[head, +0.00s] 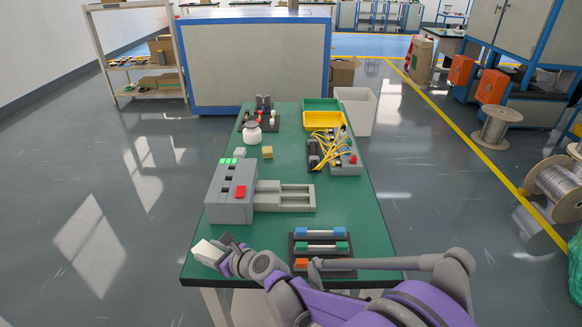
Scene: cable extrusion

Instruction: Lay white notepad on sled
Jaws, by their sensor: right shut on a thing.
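A small white block, taken to be the white notepad (208,253), is at the near left corner of the green table. My right gripper (221,250) is shut on it, and the fingers partly cover it. Whether it touches the table I cannot tell. The sled (297,188), taken to be the grey slotted slide, sticks out to the right of a grey machine (227,200) with a red button. It looks empty. My right gripper is nearer and to the left of the sled, apart from it. My left gripper is not in view.
A dark rack with blue, green and orange bars (321,247) stands at the near edge, partly behind my right arm. A white jar (252,134), small blocks, a yellow tray (323,121) and yellow cables stand farther back. Table surface between machine and rack is clear.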

